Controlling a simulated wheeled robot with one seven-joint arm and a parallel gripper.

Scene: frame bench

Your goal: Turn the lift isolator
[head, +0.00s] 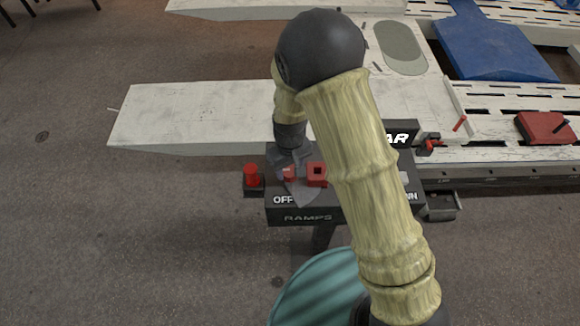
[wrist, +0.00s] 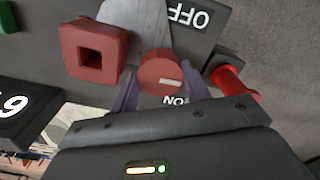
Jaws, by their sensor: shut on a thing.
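The lift isolator is a round red knob with a pale mark on its face; it shows in the wrist view (wrist: 161,75) and, small, in the head view (head: 289,174). It sits on the dark control box (head: 300,216) between the OFF and ON labels. My gripper (wrist: 165,93) has one finger on each side of the knob and is shut on it. In the head view my gripper (head: 290,165) reaches down to the box, and my arm hides the box's right part.
A square red block with a square hole (wrist: 95,52) stands beside the knob. A red cylinder (head: 251,175) sticks up at the box's left. White ramps (head: 190,115) lie behind, with a blue part (head: 500,50) at the back right. Floor at the left is clear.

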